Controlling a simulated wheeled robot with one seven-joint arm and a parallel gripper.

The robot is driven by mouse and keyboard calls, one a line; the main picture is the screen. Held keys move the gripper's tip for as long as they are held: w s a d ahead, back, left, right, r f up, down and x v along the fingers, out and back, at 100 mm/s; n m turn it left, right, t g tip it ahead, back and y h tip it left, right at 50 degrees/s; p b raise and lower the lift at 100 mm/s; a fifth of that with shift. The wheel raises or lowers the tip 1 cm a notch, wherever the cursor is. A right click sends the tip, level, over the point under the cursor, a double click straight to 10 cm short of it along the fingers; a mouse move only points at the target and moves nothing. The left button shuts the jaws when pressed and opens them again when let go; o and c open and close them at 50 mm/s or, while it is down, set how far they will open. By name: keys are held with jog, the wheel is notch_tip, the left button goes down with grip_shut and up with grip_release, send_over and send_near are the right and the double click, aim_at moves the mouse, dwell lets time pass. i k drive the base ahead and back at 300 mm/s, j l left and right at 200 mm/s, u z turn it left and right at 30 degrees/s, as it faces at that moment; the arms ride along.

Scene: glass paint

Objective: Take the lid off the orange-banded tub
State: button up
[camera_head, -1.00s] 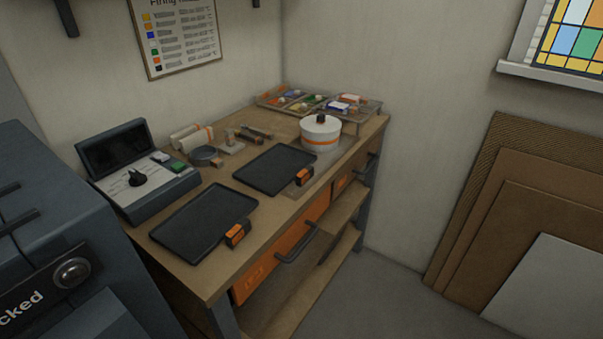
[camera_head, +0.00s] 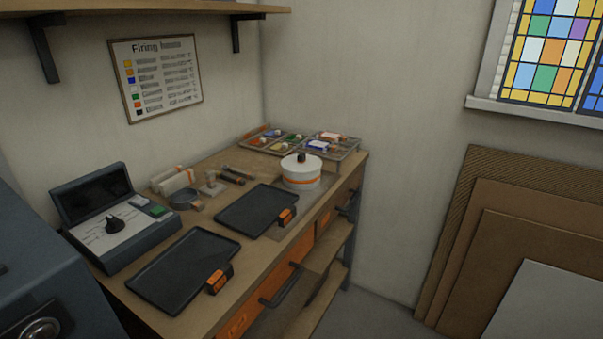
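The orange-banded tub (camera_head: 301,181) stands upright near the far right end of the wooden bench. It is white and round with an orange band around its side. Its white lid (camera_head: 295,163) is on it, with a dark knob (camera_head: 301,157) on top. My gripper is not in view.
Two black trays with orange-marked handles lie along the bench front, one farther (camera_head: 256,209) and one nearer (camera_head: 182,270). A control box (camera_head: 116,215) stands at left. A divided rack (camera_head: 325,145) of colored items is behind the tub. Boards (camera_head: 500,240) lean against the right wall.

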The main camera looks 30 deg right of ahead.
aim_at(300, 163)
jog(key=i+l+u, duration=0.1)
jog(key=i+l, duration=0.3)
jog(key=i+l+u, duration=0.1)
jog(key=i+l, duration=0.3)
jog(key=l, duration=0.2)
jog(key=i+l, duration=0.4)
jog(key=l, duration=0.15)
jog(key=j+u, duration=0.05)
